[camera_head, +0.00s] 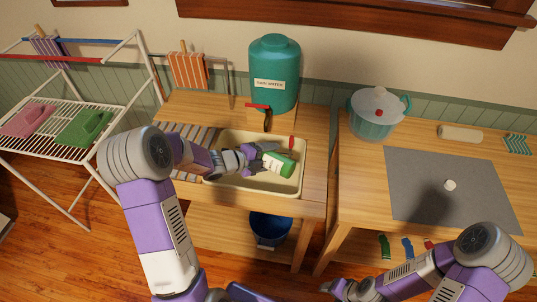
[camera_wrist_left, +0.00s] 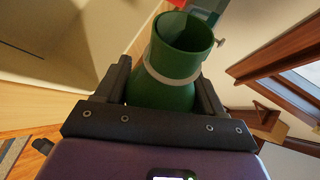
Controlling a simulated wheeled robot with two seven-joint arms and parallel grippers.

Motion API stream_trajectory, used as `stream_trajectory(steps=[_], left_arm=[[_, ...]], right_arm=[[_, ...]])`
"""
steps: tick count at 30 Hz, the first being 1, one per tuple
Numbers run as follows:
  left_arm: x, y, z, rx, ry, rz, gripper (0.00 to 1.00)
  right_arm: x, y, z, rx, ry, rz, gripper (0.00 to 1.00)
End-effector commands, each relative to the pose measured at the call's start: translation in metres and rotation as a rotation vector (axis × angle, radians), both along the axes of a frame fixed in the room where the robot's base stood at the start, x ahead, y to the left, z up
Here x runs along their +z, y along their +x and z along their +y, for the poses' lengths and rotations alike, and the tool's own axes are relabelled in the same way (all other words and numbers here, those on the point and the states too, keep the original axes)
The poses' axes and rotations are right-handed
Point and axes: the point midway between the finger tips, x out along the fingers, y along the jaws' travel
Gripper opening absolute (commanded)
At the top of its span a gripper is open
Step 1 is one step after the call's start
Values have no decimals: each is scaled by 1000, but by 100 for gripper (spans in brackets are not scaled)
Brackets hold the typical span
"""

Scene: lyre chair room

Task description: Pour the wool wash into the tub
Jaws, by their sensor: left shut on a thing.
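The wool wash, a green bottle (camera_head: 286,166) with a white label, lies tipped far over above the cream tub (camera_head: 297,187) in the head view. My left gripper (camera_head: 254,162) is shut on it. In the left wrist view the bottle's green neck (camera_wrist_left: 172,85) shows between the fingers, with its round mouth open and a pale ring around it. No liquid stream can be seen. The tub is set into the wooden bench, and the bottle and my arm hide part of its inside. My right gripper (camera_head: 340,289) is low at the front, away from the tub; its fingers are unclear.
A teal rain water dispenser (camera_head: 274,65) with a red-handled tap stands behind the tub. A blue bucket (camera_head: 270,229) sits below. A drying rack (camera_head: 75,103) stands left. A lidded pot (camera_head: 377,112) and grey mat (camera_head: 425,183) are on the right table.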

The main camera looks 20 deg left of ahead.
Motion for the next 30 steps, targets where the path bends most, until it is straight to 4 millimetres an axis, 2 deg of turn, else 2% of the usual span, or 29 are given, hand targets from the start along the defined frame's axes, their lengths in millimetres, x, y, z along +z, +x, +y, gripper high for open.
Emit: stream_trajectory(steps=[7, 11, 24, 30], left_arm=[[6, 0, 1, 0, -51, 9, 36], [5, 0, 1, 0, -55, 9, 36], [13, 0, 3, 1, -156, 25, 36], [14, 0, 3, 0, -185, 29, 36]], right_arm=[[15, 0, 0, 0, 0, 0, 61], [14, 0, 0, 0, 0, 0, 61], [42, 0, 0, 0, 0, 0, 61], [47, 0, 0, 0, 0, 0, 61]])
